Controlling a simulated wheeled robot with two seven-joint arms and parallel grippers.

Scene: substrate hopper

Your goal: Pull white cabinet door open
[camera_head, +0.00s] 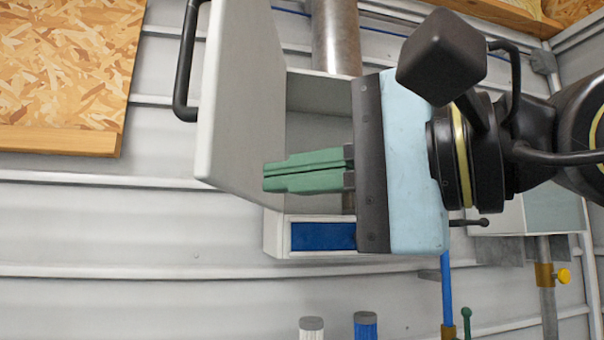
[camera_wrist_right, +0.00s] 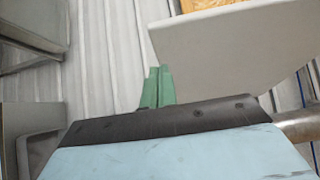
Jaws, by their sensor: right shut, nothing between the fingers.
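The white cabinet door (camera_head: 240,90) stands swung open to the left of the cabinet, with its black bar handle (camera_head: 184,60) on the far left side. It also shows as a pale panel in the right wrist view (camera_wrist_right: 225,55). The grey inside of the cabinet (camera_head: 318,120) shows behind my arm. My right gripper (camera_head: 266,177) has green fingers closed together with nothing between them. In the head view its fingertips overlap the door's inner face near the lower edge; I cannot tell whether they touch it. Its fingers also show in the right wrist view (camera_wrist_right: 155,72). My left gripper is out of view.
A blue-fronted white box (camera_head: 322,236) is below the cabinet. A steel pipe (camera_head: 336,35) rises above it. Two capped cylinders, one white (camera_head: 312,328) and one blue (camera_head: 366,326), stand at the bottom. A wooden panel (camera_head: 65,75) hangs on the left wall.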

